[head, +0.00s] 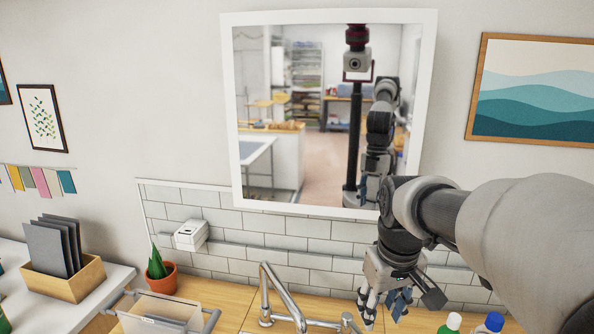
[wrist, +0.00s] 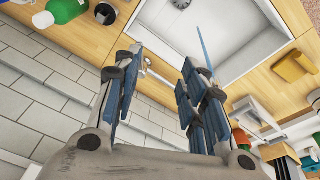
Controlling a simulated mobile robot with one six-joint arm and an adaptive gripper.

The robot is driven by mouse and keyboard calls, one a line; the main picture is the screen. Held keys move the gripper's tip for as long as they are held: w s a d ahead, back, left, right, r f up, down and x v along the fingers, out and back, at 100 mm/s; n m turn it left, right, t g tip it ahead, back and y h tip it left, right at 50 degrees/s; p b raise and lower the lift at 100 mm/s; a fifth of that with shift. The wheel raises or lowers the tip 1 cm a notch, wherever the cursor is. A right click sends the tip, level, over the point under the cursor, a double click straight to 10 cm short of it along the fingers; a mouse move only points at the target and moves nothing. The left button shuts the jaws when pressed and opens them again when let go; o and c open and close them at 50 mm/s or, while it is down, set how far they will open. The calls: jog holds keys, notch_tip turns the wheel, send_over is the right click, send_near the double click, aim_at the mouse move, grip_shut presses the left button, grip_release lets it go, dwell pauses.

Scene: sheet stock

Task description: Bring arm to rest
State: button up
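My arm reaches in from the right of the head view, with my gripper (head: 383,304) pointing down in front of the tiled wall, near the tap (head: 278,290). In the wrist view my gripper (wrist: 162,62) has its two blue-padded fingers apart, with nothing between them. The sink (wrist: 238,50) and wooden counter lie beyond the fingers. The fingers look clear of the counter and tap, though the exact height is hard to tell.
A green bottle (head: 450,324) and a blue-capped bottle (head: 492,323) stand right of my gripper. A mirror (head: 428,100) hangs behind my arm and reflects me. A potted plant (head: 161,274), a clear bin (head: 165,310) and a file box (head: 88,279) stand left.

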jog(key=s+f+m+t+b, duration=0.1)
jog(key=s, duration=0.9)
jog(key=s+a+f+m+t+b, duration=0.1)
jog(key=s, duration=1)
jog(key=shift+s+a+f+m, duration=0.15)
jog(key=shift+a+f+m, duration=0.15)
jog(key=shift+f, duration=0.1)
